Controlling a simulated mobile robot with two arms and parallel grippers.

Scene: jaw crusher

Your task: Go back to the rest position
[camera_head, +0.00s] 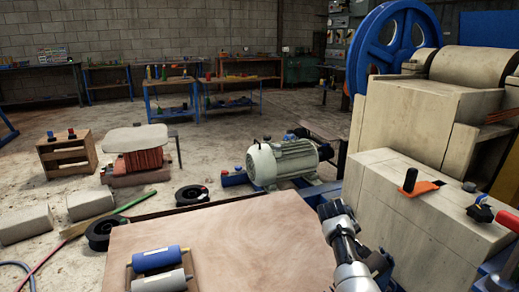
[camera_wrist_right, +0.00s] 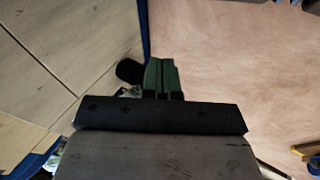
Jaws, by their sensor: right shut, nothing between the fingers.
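My right arm (camera_head: 347,245) comes in at the bottom of the head view, right of centre, beside the right edge of the wooden tabletop (camera_head: 235,235). Its fingers are too small to make out in that view. In the right wrist view my right gripper (camera_wrist_right: 162,76) has its green fingers together, with nothing between them. They point along the gap between a pale panelled surface (camera_wrist_right: 45,75) on the left and the tabletop on the right. My left gripper is in neither view.
A blue cylinder (camera_head: 155,259) and a grey cylinder (camera_head: 160,281) lie on the tabletop's near left. The crusher's pale body (camera_head: 430,215) stands close on my right, below its blue flywheel (camera_head: 365,50). A motor (camera_head: 280,163) is beyond the table. Open floor lies farther back.

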